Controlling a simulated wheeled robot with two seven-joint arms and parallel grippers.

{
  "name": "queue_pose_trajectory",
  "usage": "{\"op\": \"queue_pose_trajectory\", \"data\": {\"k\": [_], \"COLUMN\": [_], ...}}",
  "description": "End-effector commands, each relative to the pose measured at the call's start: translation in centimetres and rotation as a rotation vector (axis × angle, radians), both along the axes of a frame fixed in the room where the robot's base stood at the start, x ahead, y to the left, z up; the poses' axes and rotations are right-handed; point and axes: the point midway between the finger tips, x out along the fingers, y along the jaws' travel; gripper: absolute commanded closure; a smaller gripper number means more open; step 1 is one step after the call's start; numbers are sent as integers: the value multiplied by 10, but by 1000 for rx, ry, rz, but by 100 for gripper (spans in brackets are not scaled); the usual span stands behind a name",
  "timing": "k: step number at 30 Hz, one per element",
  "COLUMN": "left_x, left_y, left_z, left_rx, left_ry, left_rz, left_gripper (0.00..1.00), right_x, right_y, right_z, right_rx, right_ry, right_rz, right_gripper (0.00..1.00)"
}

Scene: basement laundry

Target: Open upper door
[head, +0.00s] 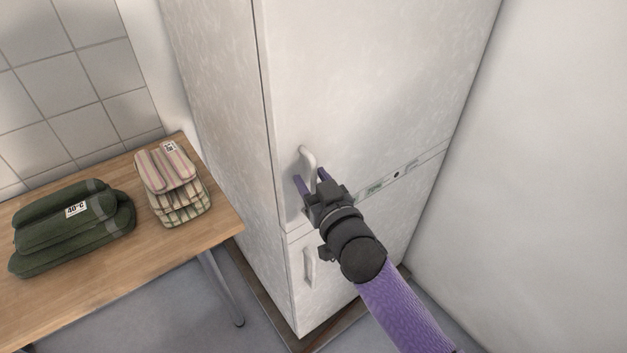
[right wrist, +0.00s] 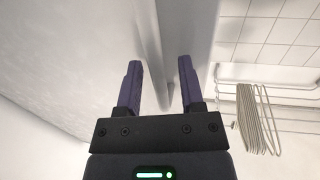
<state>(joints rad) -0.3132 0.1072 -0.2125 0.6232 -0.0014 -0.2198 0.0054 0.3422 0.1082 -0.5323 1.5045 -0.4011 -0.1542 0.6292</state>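The upper door (head: 370,80) of a tall white fridge looks shut, flush with the cabinet. Its curved white handle (head: 307,157) sits low near the door's left edge. My right gripper (head: 310,177) is at the handle's lower part, with its purple fingers apart, one on each side of it in the picture. In the right wrist view, the gripper (right wrist: 159,80) is open and a pale upright bar, apparently the handle (right wrist: 149,45), shows between and beyond the fingers. I cannot tell whether the fingers touch it. My left gripper is not in view.
A lower door (head: 345,265) with its own handle (head: 309,268) is below. A wooden table (head: 110,270) at left holds folded green cloths (head: 75,228) and striped cloths (head: 172,185). A plain wall (head: 550,150) stands close on the right. A wire rack (right wrist: 285,105) shows in the wrist view.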

Motion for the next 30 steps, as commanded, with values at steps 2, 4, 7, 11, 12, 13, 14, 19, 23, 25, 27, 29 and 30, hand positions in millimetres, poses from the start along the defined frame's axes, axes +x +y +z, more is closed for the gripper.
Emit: {"op": "queue_pose_trajectory", "data": {"k": [2,4,7,11,12,13,14,19,23,25,27,29,30], "left_x": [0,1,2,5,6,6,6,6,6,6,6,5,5], "left_y": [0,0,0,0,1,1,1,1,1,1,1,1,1], "left_z": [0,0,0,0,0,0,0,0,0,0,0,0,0], "left_rx": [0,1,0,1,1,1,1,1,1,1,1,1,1], "left_ry": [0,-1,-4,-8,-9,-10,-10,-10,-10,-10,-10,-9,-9], "left_rz": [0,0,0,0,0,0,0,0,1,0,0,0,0], "left_gripper": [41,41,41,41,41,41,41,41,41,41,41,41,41], "right_x": [0,0,0,0,0,0,0,0,0,0,0,0,0], "right_y": [0,0,0,0,0,0,0,0,0,0,0,0,0], "right_z": [0,0,0,0,0,0,0,0,-1,-1,-1,-1,-1], "right_rx": [0,0,0,0,0,0,0,0,0,0,0,0,0], "right_ry": [0,0,0,0,0,1,1,1,1,1,1,1,1], "right_rz": [0,0,0,0,0,0,0,0,0,0,0,0,0], "right_gripper": [69,84,100,100,100,100,100,100,100,100,100,100,100]}}
